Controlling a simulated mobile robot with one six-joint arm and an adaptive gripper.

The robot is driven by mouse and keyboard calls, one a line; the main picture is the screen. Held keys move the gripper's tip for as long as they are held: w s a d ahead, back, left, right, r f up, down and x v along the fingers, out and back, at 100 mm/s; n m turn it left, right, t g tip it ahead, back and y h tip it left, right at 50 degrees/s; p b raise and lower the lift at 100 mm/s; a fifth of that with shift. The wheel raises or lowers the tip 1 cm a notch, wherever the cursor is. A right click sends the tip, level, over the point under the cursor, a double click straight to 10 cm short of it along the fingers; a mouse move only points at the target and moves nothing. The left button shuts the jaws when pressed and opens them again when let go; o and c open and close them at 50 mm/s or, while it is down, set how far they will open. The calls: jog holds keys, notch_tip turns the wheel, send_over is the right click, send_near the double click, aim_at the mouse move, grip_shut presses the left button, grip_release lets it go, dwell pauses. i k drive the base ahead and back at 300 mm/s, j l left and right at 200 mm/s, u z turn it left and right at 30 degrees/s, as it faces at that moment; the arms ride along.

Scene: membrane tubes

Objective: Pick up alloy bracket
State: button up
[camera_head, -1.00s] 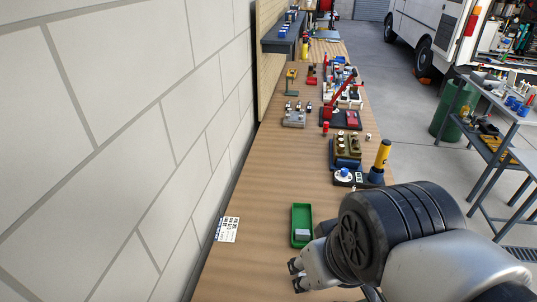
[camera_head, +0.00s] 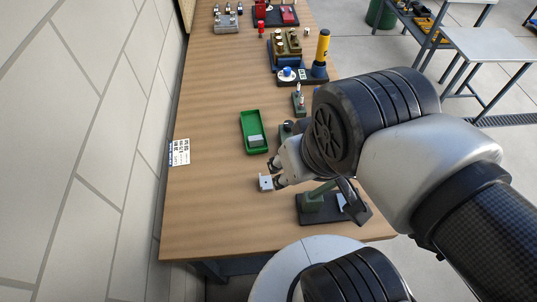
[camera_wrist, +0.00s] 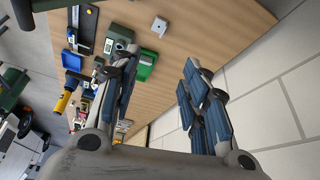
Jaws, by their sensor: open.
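The alloy bracket (camera_head: 266,183) is a small light-grey piece with a hole, on the wooden bench below the green tray in the head view. In the wrist view the bracket (camera_wrist: 159,26) lies near the top edge, clear of both fingers. My gripper (camera_head: 278,174) appears just right of the bracket in the head view. In the wrist view my gripper (camera_wrist: 158,72) has its fingers spread wide with nothing between them. The gripper's height above the bench is hard to tell.
A green tray (camera_head: 245,122) holding a grey block (camera_head: 256,140) stands close by. A dark-based green fixture (camera_head: 318,205) stands at the lower right. A printed card (camera_head: 180,152) lies at the left edge by the wall. Bare bench (camera_head: 208,205) lies left of the bracket.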

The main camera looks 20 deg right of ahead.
aim_at(266, 182)
jog(key=j+z, duration=0.25)
jog(key=z, duration=0.25)
jog(key=j+z, duration=0.25)
jog(key=z, duration=0.25)
